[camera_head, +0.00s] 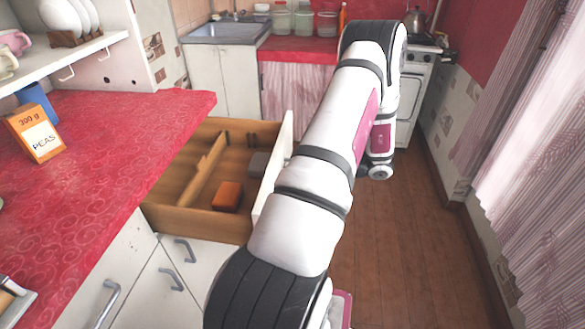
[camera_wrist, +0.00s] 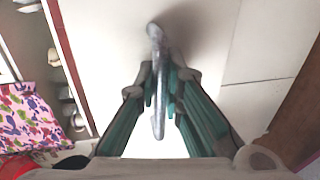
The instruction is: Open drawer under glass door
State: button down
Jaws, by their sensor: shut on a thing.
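A wooden drawer (camera_head: 192,221) is pulled out from under the red counter in the head view. Its white front (camera_head: 287,130) faces right, partly behind my arm. An orange box (camera_head: 228,196) and a dark grey item (camera_head: 259,163) lie inside it, beside wooden dividers. In the wrist view, my gripper (camera_wrist: 161,85) is shut on a grey metal handle (camera_wrist: 157,122) on a white front (camera_wrist: 110,35). My gripper is hidden behind my arm in the head view. No glass door is visible.
An orange peas box (camera_head: 37,134) stands on the red counter (camera_head: 110,150) at left. Closed white doors with grey handles (camera_head: 171,279) are below the drawer. A stove (camera_head: 408,95) stands at the back. The wooden floor (camera_head: 400,240) at right is clear.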

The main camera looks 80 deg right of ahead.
jog(key=c, duration=2)
grip_release()
jog(key=shift+o, duration=0.2)
jog(key=a+v, duration=0.1)
jog(key=v, duration=1.1)
jog(key=shift+d, duration=0.4)
jog(key=shift+a, duration=0.1)
